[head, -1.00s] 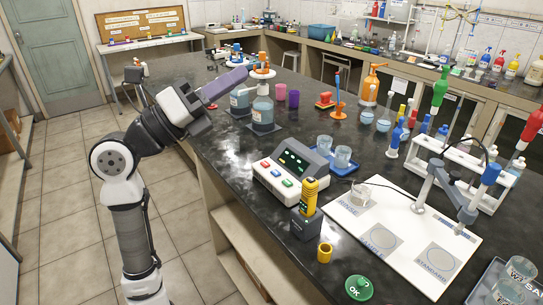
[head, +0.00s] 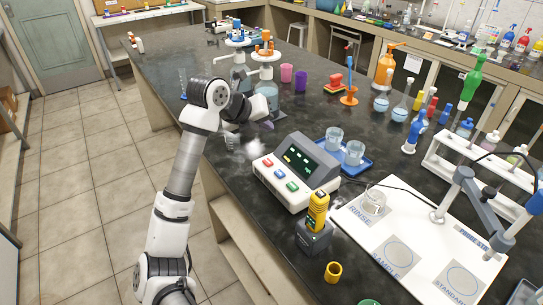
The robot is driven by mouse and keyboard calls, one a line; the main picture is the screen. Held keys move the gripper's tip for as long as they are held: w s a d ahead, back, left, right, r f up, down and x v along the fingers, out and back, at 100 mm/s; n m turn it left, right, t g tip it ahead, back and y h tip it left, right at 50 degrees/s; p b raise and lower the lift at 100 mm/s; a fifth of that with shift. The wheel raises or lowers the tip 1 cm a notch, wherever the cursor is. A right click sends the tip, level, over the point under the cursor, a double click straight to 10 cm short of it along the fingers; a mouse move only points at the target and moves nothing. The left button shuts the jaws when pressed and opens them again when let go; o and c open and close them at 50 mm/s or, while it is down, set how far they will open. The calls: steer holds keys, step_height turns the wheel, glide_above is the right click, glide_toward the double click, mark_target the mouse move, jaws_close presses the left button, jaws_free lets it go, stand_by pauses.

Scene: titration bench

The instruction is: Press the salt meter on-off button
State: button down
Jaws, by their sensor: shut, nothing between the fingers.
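A white bench meter (head: 297,172) with a dark lit display and red, blue and green buttons along its sloped front stands near the bench's front edge. A yellow handheld meter (head: 317,212) stands upright in a dark grey holder (head: 313,238) just in front of it. No label shows which one is the salt meter, and the on-off button cannot be made out. My gripper (head: 267,125) is shut and empty, mostly hidden by my wrist. In the picture it is above and left of the bench meter, apart from both meters.
A yellow cap (head: 333,272) lies near the front edge. A blue tray (head: 352,163) with two glass beakers is right of the bench meter. A white board (head: 425,265) with a beaker and an electrode arm (head: 466,190) lies further right. Flasks and bottles stand behind.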

mark_target(265, 164)
steer(key=shift+f, duration=0.1)
stand_by(0.3)
steer(key=shift+f+b, duration=2.85)
steer(key=shift+f, duration=1.45)
steer(key=shift+f+b, duration=0.45)
steer(key=shift+f+b, duration=0.4)
steer(key=shift+f, duration=0.05)
steer(key=shift+r+p, duration=0.5)
steer(key=shift+r, duration=0.35)
